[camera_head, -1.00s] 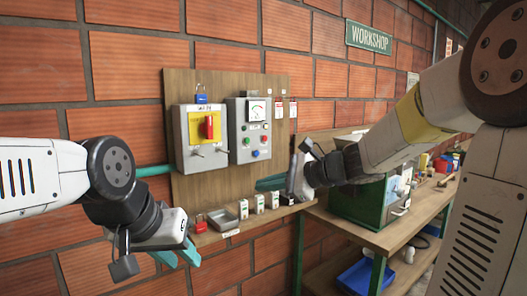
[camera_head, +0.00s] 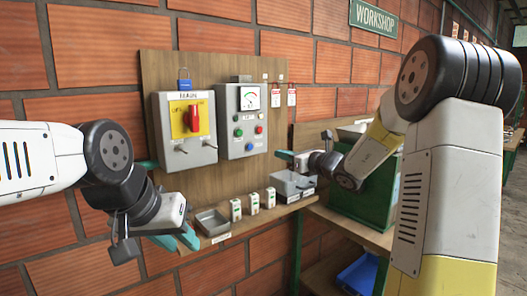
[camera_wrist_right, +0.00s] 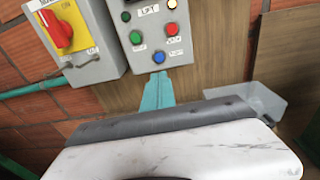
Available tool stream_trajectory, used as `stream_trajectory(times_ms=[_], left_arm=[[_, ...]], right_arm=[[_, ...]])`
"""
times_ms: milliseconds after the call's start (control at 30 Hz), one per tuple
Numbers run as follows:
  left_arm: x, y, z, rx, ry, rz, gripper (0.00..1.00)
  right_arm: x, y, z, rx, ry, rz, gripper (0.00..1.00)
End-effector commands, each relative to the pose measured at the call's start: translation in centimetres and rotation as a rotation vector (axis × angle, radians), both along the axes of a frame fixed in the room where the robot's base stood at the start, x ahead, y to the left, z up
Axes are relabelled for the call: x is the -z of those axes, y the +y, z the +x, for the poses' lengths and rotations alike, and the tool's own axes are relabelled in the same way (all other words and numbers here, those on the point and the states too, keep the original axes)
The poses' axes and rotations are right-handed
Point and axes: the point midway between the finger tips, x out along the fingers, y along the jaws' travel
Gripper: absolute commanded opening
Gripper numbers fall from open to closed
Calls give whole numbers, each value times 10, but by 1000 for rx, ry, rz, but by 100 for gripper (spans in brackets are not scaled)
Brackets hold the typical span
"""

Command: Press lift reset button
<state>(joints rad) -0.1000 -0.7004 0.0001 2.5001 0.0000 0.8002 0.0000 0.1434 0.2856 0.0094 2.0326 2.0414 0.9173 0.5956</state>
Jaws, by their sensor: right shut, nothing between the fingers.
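The grey lift control box (camera_head: 243,120) hangs on the wooden board, with a dial meter above green, red and blue buttons. The blue button (camera_head: 249,147) is lowest on its front; it also shows in the right wrist view (camera_wrist_right: 158,56). Its label is too small to read. My right gripper (camera_head: 278,154) is shut and empty, to the right of and slightly below the box. In the right wrist view its teal fingertips (camera_wrist_right: 158,84) point up just below the blue button, apparently apart from it. My left gripper (camera_head: 180,242) hangs open and empty at the shelf's left end.
A grey switch box (camera_head: 185,155) with a red handle on yellow stands left of the lift box, a blue padlock above it. The shelf below holds a metal tray (camera_head: 212,222) and several small white blocks.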

Motion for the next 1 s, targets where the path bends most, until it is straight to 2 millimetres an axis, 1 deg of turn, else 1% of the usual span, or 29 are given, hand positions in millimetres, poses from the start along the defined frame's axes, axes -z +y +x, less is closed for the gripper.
stream_trajectory(times_ms=[167,400,600,800,1000], left_arm=[[0,0,0,0,0,0,32],[0,0,0,0,0,0,32],[0,0,0,0,0,0,32],[0,0,0,0,0,0,32],[0,0,0,0,0,0,32]], right_arm=[[1,18,20,-4,-1,0,0],[4,51,60,-4,0,0,0],[6,73,89,-3,-1,-1,0],[6,84,103,-1,-1,-1,0],[7,86,106,-1,0,0,0]])
